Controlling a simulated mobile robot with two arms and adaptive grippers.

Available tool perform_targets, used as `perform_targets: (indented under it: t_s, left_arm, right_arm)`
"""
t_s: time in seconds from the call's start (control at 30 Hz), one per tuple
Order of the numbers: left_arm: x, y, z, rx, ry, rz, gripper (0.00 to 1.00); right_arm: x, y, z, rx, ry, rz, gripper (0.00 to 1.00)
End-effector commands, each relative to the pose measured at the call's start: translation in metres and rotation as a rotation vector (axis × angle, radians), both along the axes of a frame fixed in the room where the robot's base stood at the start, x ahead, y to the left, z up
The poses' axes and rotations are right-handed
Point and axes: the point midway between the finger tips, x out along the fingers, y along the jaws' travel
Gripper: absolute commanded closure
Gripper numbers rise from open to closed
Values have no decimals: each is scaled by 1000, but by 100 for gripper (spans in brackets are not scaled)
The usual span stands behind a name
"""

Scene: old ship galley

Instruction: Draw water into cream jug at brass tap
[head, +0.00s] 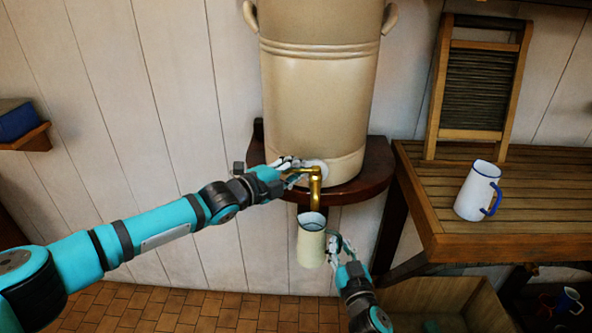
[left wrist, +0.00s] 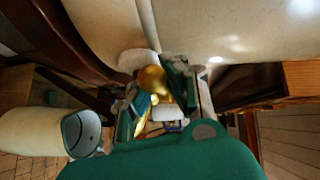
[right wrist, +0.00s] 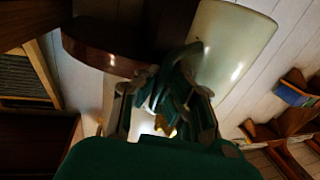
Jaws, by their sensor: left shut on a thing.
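The brass tap (head: 316,188) sticks out low on a large tan crock (head: 320,100); it also shows in the left wrist view (left wrist: 152,82). My left gripper (head: 290,172) is shut on the tap's handle. The cream jug (head: 311,246) hangs upright in the air under the spout, its dark rim just below it. I cannot make out water in it. My right gripper (head: 340,248) is at the jug's right side, shut on its handle. The jug also shows in the left wrist view (left wrist: 35,130) and, close up, in the right wrist view (right wrist: 238,45).
The crock stands on a dark wooden wall shelf (head: 372,175). A slatted wooden table (head: 540,215) at the right bears a white mug with a blue handle (head: 474,193) and a washboard (head: 480,90). A small shelf with a blue box (head: 18,120) is at the far left.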

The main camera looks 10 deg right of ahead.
Motion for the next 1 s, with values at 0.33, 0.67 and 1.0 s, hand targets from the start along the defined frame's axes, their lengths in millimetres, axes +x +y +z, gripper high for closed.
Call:
perform_targets:
  t_s: [0.33, 0.67, 1.0]
  left_arm:
    - [-1, 0, -4, 16, 1, -69, 100]
    - [-1, 1, -5, 17, 2, -72, 89]
    - [0, 1, -2, 13, 1, -69, 66]
  right_arm:
    - [0, 0, 2, 1, -4, 1, 100]
    - [0, 0, 2, 1, -4, 1, 100]
    - [0, 0, 2, 1, -4, 1, 100]
